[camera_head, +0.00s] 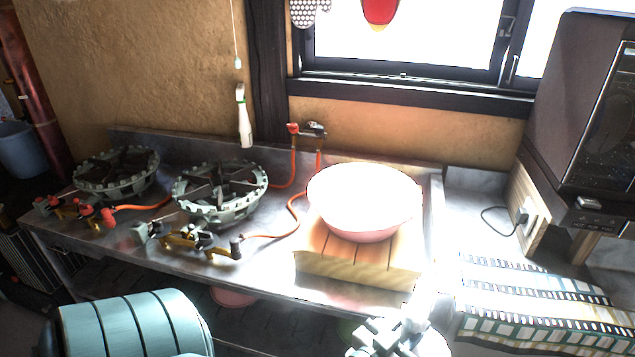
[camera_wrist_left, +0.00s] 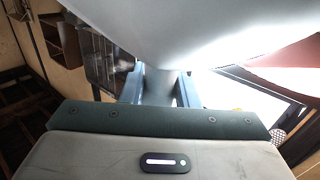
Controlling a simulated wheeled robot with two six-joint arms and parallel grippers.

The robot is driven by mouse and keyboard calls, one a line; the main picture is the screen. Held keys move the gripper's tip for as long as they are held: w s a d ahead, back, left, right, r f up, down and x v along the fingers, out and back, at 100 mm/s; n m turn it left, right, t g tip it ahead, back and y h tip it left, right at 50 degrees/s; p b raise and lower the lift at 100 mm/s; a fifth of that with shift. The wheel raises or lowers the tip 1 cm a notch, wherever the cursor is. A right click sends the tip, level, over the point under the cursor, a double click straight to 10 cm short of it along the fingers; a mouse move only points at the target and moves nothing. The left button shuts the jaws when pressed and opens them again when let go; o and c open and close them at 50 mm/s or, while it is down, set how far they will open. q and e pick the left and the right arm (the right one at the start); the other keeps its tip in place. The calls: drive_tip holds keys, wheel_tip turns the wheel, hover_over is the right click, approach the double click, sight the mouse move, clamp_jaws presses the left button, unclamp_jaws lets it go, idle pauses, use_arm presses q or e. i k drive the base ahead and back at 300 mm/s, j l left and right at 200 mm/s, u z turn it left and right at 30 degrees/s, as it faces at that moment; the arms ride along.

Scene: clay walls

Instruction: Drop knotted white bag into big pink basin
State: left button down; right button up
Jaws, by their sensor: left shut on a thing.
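The big pink basin (camera_head: 364,198) stands upright on a wooden slatted block (camera_head: 345,268) on the metal counter, and the part of its inside that shows looks empty. My left gripper (camera_head: 396,328) is at the bottom of the head view, in front of and below the basin, slightly to its right. In the left wrist view its fingers (camera_wrist_left: 160,88) are shut on the narrow neck of the white bag (camera_wrist_left: 170,30), which fills the top. In the head view the bag (camera_head: 426,297) is a glaring white patch by the gripper, apart from the basin. The right gripper is not in view.
Two gas burners (camera_head: 219,190) with orange hoses stand left of the basin. A dark microwave (camera_head: 585,120) stands at the right. A patterned cloth (camera_head: 540,305) lies at the lower right. The window sill (camera_head: 410,97) runs behind the counter.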

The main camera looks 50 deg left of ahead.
sight(359, 217)
drive_tip(key=i+l+u, duration=0.1)
drive_tip(key=u, duration=1.35)
